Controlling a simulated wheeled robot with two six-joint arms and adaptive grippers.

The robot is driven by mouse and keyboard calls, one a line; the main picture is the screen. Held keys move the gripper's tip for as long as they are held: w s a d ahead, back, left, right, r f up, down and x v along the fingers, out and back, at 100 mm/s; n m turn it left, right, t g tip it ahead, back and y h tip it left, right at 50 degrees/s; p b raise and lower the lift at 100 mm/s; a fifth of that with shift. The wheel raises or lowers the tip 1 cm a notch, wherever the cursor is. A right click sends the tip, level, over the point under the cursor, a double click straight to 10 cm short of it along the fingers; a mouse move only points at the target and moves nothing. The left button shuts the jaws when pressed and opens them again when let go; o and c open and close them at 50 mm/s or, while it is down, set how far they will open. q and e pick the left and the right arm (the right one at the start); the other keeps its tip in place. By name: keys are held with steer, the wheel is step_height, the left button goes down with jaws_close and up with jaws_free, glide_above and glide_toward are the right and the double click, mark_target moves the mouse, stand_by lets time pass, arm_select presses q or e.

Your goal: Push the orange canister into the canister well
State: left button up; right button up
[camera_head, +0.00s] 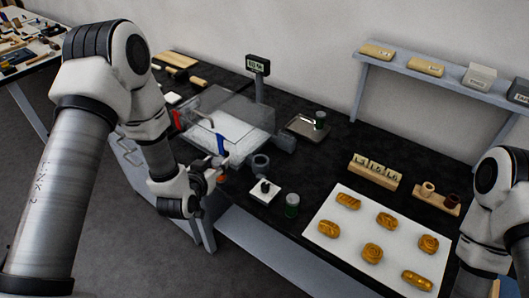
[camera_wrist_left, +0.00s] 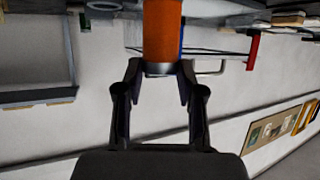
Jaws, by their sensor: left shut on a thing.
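The orange canister (camera_wrist_left: 162,28) stands out at the top of the left wrist view, its metal-coloured end between the fingers of my left gripper (camera_wrist_left: 160,80), which is shut on it. In the head view only a small orange part of the canister (camera_head: 221,178) shows beside my left gripper (camera_head: 213,180), near the bench's front edge. The gripper is in front of a clear-sided machine (camera_head: 228,118) with a blue handle (camera_head: 221,144). I cannot make out the canister well for certain. My right arm is at the right edge; its gripper is out of view.
A white board (camera_head: 325,258) holds several golden pieces. A display (camera_head: 258,65) stands behind the machine.

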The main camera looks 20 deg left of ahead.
arm_select(q)
steer(key=w+d, duration=0.2)
steer(key=w, duration=0.1)
steer(key=w+d+b, duration=0.1)
steer(key=w+d, duration=0.2)
steer(key=w, duration=0.1)
steer(key=w+d+f, duration=0.1)
steer(key=w+d, duration=0.2)
steer(key=w, duration=0.1)
steer(key=shift+w+d+b, duration=0.2)
steer(key=shift+w+b, duration=0.05)
steer(key=shift+b, duration=0.15)
steer(key=shift+w+d, duration=0.15)
steer(key=shift+d, duration=0.05)
step_height(320, 180, down, 4)
steer(key=shift+w+d+r+b, duration=0.1)
steer(key=shift+d+r+b, duration=0.05)
steer(key=shift+b, duration=1)
steer(key=shift+w, duration=0.1)
jaws_close()
steer(key=o, duration=1.1)
jaws_free()
arm_select(e)
steer(key=f, duration=0.4)
steer(key=shift+s, duration=0.35)
arm_select(q)
steer(key=shift+o, duration=0.2)
